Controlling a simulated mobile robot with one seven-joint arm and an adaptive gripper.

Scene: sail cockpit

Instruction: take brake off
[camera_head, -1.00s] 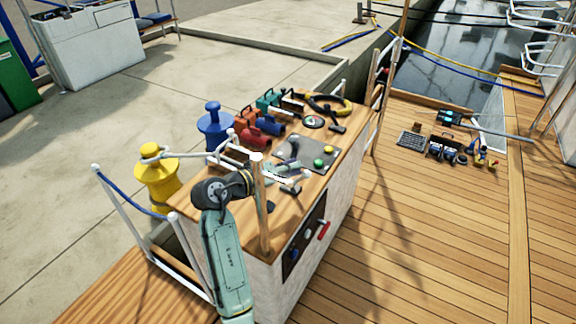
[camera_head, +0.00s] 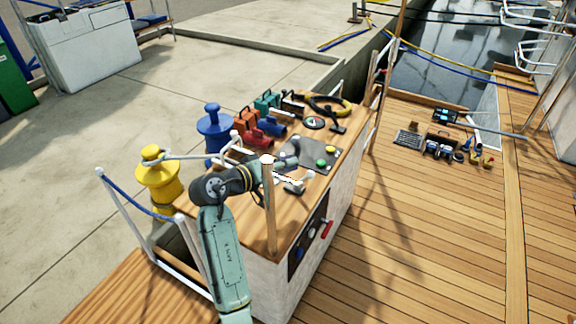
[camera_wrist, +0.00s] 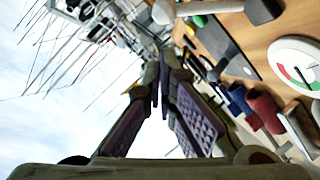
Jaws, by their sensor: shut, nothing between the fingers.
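No label marks the brake in either view, so I cannot tell which control it is. On the console top (camera_head: 345,165), a dark lever (camera_head: 294,147) stands at the grey panel (camera_head: 318,158) with green and yellow buttons. A small pale grey handle (camera_head: 293,185) lies on the wood nearer me. A red handle (camera_head: 327,228) is on the console's dark side panel (camera_head: 297,254). My gripper (camera_wrist: 163,55) is shut and empty; in the head view it is over the console near the dark lever, partly merged with it. Contact cannot be told.
A wooden post (camera_head: 268,210) stands in front of my arm at the console's near edge. Yellow (camera_head: 158,180) and blue (camera_head: 214,132) bollards stand left.

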